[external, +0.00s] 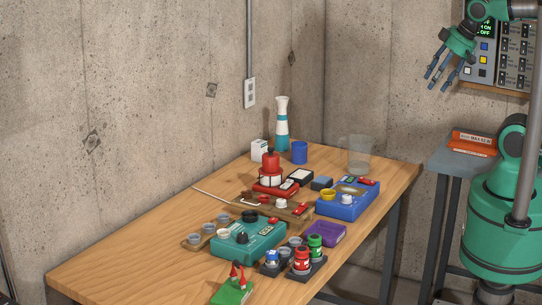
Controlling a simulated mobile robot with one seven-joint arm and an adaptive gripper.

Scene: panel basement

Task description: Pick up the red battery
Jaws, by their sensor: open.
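A short red cylinder with a pale band (302,260), which looks like the red battery, stands upright near the front edge of the wooden table (130,260). It sits in a dark holder, with a similar blue cylinder (271,258) to its left and a green one (315,246) to its right. My gripper (437,78) is open and empty at the upper right. It is high above the table and far from the red cylinder, with its fingers pointing down and left.
A teal device (248,241) and a green block with red-tipped parts (233,291) lie near the red cylinder. A purple tray (325,234), a blue box (347,200) and a red lantern-like object (271,164) stand behind. A control panel (513,50) is beside my gripper.

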